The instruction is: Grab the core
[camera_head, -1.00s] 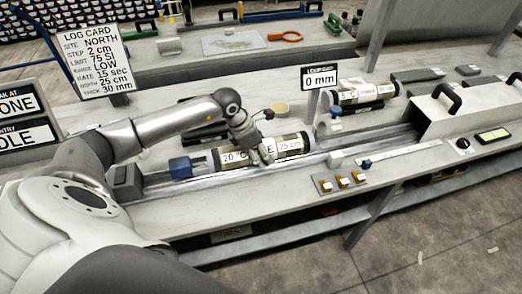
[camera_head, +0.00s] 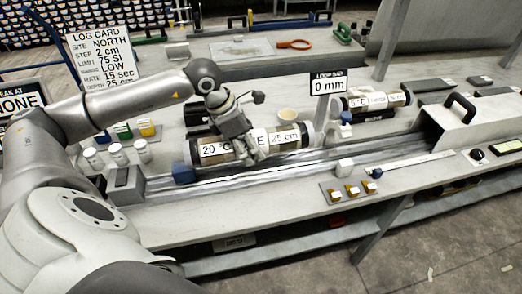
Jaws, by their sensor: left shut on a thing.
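The core (camera_head: 211,149) is a long cylinder with dark end caps and white labels reading "20" and "25 cm". It lies lengthwise along the metal track, in the middle of the head view. My left gripper (camera_head: 247,158) reaches down over the core's middle and is shut on it, hiding part of its label. I cannot tell whether the core is clear of the track (camera_head: 220,184). A second labelled cylinder (camera_head: 391,98) lies on a holder farther right. My right gripper is not in view.
A blue block (camera_head: 184,173) sits at the track's left end, by a grey block (camera_head: 126,187). A "0 mm" sign (camera_head: 328,84) stands behind the core's right end. A grey housing with a handle (camera_head: 446,130) covers the track's right part. Small white jars (camera_head: 117,154) stand at left.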

